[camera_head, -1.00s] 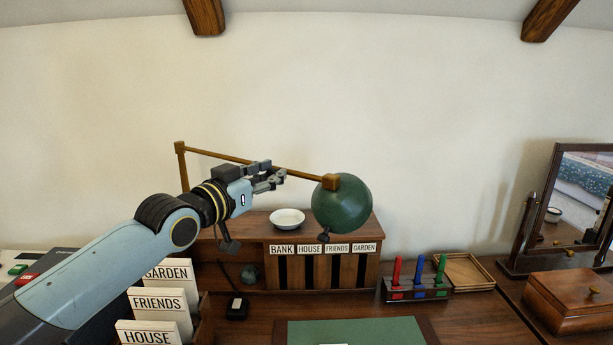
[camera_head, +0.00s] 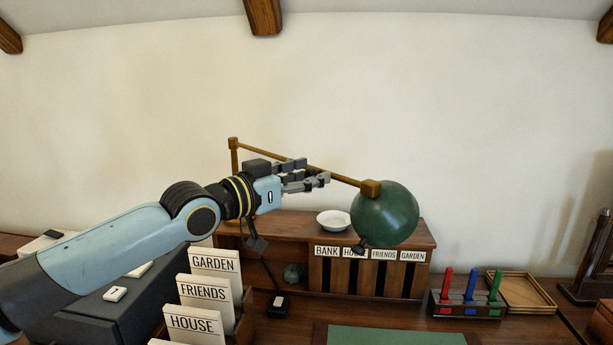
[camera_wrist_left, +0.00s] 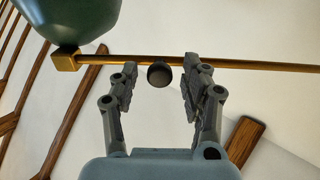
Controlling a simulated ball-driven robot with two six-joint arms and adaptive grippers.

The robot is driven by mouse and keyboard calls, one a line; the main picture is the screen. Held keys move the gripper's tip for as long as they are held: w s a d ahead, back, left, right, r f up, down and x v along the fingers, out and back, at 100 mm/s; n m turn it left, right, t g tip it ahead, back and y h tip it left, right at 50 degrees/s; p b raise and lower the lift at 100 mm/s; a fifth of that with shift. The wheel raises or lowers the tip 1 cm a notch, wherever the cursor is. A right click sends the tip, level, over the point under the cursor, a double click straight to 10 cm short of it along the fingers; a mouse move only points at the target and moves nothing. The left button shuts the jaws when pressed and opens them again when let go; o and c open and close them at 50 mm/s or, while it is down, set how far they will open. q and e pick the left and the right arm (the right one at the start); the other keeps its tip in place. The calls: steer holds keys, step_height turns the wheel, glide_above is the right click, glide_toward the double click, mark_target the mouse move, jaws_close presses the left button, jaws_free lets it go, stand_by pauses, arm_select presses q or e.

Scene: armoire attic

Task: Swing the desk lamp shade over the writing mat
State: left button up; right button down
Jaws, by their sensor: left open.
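The desk lamp has a green dome shade (camera_head: 385,214) at the right end of a brass arm (camera_head: 335,177), which runs from an upright post (camera_head: 234,160) at the left. The shade hangs in front of the letter rack, behind and above the green writing mat (camera_head: 395,337). My left gripper (camera_head: 318,181) is open near the arm, left of the shade. In the left wrist view, the brass arm (camera_wrist_left: 240,64) passes across the open fingers, with a dark round knob (camera_wrist_left: 159,74) between them; contact cannot be told. The shade (camera_wrist_left: 75,18) shows at the top left. My right gripper is out of view.
A wooden letter rack (camera_head: 340,272) labelled BANK to GARDEN stands at the back, with a white bowl (camera_head: 333,221) on top. White cards (camera_head: 205,292) stand at the front left. A stand with coloured sticks (camera_head: 470,302) and a wooden tray (camera_head: 520,292) are at the right.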

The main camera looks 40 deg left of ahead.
arm_select(q)
steer(key=shift+r, duration=0.25)
step_height(320, 180, up, 10)
steer(key=shift+f, duration=0.2)
stand_by(0.4)
